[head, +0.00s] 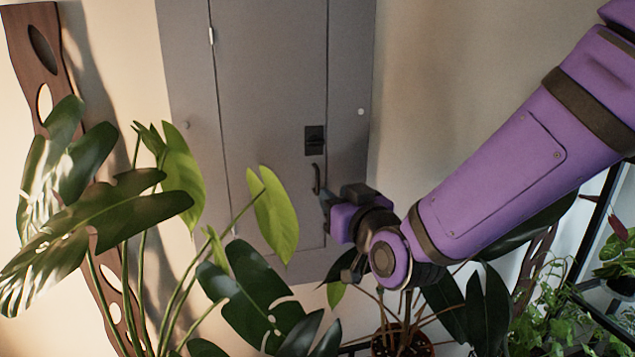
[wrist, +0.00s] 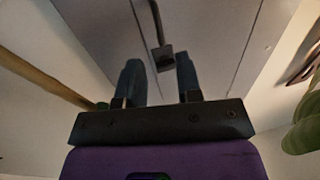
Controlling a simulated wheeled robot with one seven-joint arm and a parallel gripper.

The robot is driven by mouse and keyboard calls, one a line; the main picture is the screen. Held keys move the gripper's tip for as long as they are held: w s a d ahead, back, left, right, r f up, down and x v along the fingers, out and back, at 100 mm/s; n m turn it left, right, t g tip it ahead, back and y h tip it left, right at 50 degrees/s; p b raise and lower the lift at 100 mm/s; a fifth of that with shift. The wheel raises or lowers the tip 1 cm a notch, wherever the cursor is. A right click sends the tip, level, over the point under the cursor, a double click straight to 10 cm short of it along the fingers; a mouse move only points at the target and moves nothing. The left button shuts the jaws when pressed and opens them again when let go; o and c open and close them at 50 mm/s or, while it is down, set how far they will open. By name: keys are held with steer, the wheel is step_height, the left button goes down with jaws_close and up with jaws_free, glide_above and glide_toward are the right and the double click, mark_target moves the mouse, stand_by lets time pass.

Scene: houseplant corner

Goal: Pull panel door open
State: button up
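The grey panel door (head: 270,90) is set in a grey frame on the wall and looks shut. It has a dark latch plate (head: 314,140) and, below it, a dark curved handle (head: 316,178) near its right edge. My gripper (head: 325,202) is close to the handle's lower end, partly turned from view. In the wrist view my gripper (wrist: 158,78) is open, its two dark fingers apart with nothing clearly held. The handle (wrist: 157,28) runs down to a dark foot that appears between the fingertips; whether they touch it I cannot tell.
A large-leaved plant (head: 120,215) fills the left and lower front, with a leaf (head: 272,215) overlapping the door's lower part. A potted plant (head: 402,340) stands below my arm. A shelf with plants (head: 610,255) is at the right. A wavy wooden piece (head: 38,60) stands at the left wall.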

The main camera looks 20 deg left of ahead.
mark_target(318, 183)
steer(key=x, duration=0.8)
steer(key=shift+w+a, duration=0.25)
jaws_close()
